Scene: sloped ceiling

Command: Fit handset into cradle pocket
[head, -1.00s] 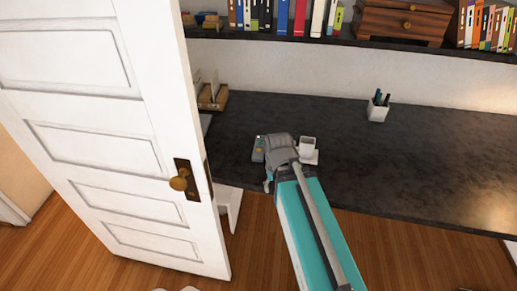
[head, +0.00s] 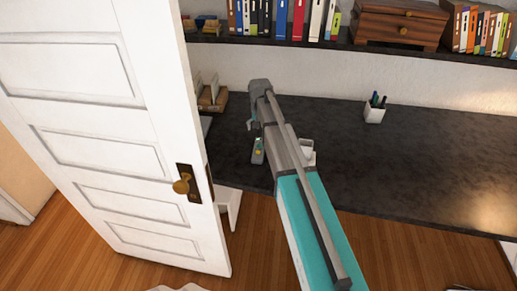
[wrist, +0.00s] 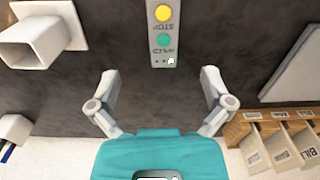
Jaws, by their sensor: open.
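The handset (head: 257,152) is a slim grey bar that lies on the dark desk, left of the cradle. In the wrist view the handset (wrist: 163,40) shows a yellow and a green button and runs off the top edge. The cradle (head: 309,155) is white and partly hidden by my arm. In the wrist view the cradle (wrist: 38,42) is a square tube on a flat plate, and its pocket looks empty. My gripper (wrist: 160,88) is open and empty above the desk, its fingers spread to either side of the handset's line, apart from it.
A white pen cup (head: 375,112) stands at the back right. A wooden card holder (head: 212,98) stands at the back left, right of the gripper in the wrist view (wrist: 275,135). A white door (head: 120,130) stands close on the left. The right of the desk is clear.

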